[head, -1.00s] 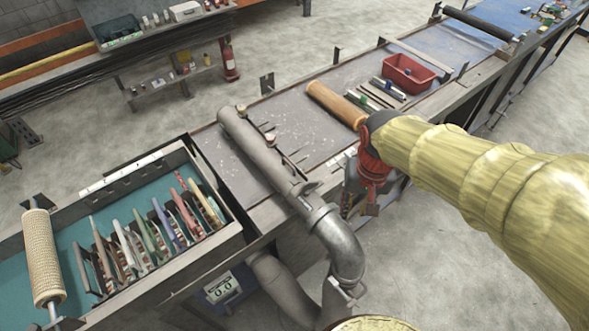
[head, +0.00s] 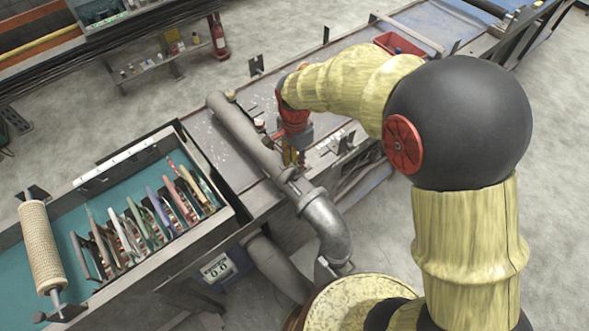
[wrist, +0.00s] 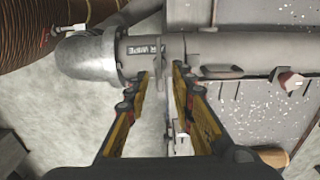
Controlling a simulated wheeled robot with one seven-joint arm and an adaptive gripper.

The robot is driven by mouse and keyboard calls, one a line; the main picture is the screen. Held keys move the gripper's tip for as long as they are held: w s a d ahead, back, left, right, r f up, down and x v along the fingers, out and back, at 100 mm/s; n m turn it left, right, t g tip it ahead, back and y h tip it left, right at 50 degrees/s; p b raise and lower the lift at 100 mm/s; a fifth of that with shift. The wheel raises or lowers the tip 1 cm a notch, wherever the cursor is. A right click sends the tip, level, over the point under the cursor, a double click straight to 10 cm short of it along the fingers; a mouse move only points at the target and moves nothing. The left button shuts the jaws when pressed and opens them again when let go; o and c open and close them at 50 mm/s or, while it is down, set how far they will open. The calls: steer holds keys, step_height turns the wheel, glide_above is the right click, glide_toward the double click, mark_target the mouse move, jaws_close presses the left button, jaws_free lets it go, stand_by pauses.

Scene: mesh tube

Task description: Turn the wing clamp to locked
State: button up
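A grey pipe (head: 240,132) lies slantwise at the table edge in the head view and ends in a shiny metal elbow (head: 328,222). In the wrist view, the pipe (wrist: 260,48) runs across the top and meets the elbow (wrist: 85,55) at a collar with a small lettered plate (wrist: 145,49). A dark flat tab (wrist: 222,72) shows beside the pipe; I cannot tell whether it is the clamp's wing. My gripper (head: 292,163) is above the pipe near the elbow. Its yellow-and-black fingers (wrist: 164,74) are apart, with nothing clearly held between them.
A red knob (wrist: 290,80) stands on the speckled table (wrist: 255,105) right of my fingers. A ribbed brown hose (wrist: 30,25) is at upper left. A teal tray (head: 85,220) with several upright coloured pieces is at left. A red bin (head: 398,44) is partly hidden behind my arm.

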steer(key=shift+f, duration=2.3)
jaws_close()
